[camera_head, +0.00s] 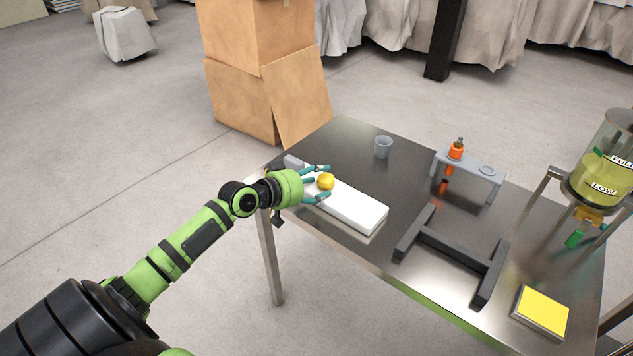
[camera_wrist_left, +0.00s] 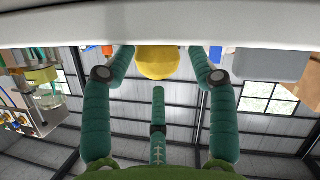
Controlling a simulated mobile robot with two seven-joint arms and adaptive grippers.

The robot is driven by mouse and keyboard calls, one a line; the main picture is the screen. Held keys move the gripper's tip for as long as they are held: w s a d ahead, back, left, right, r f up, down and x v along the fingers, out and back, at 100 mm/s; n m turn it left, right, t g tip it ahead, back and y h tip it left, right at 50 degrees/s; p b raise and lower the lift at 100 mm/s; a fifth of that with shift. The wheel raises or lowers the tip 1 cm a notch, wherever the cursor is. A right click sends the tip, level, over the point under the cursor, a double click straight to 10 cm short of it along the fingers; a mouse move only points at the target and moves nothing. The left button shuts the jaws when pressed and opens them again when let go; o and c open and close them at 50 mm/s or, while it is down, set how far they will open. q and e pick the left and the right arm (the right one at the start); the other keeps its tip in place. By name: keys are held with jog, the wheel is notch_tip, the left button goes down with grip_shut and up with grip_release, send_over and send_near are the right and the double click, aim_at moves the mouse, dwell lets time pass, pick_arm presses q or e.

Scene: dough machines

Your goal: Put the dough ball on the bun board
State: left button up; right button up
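The yellow dough ball (camera_head: 326,181) is at the left part of the long white bun board (camera_head: 352,212), near the table's left end. In the left wrist view the ball (camera_wrist_left: 157,62) shows against the white board (camera_wrist_left: 150,22); whether it bears on the board is hard to tell. My left gripper (camera_head: 318,183) is open, with its teal fingers on either side of the ball. The wrist view shows gaps between these fingers and the ball, and a third finger stands apart from it. My right gripper is out of view.
The steel table (camera_head: 350,140) also bears a grey cup (camera_head: 383,147), a grey stand (camera_head: 470,172) with an orange bottle (camera_head: 456,149), a dark H-shaped frame (camera_head: 450,250) and a yellow-topped block (camera_head: 541,312). A dispenser (camera_head: 602,165) stands at the right. Cardboard boxes (camera_head: 240,100) stand behind.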

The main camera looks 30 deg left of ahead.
pick_arm(q)
jog(key=shift+f, duration=0.2)
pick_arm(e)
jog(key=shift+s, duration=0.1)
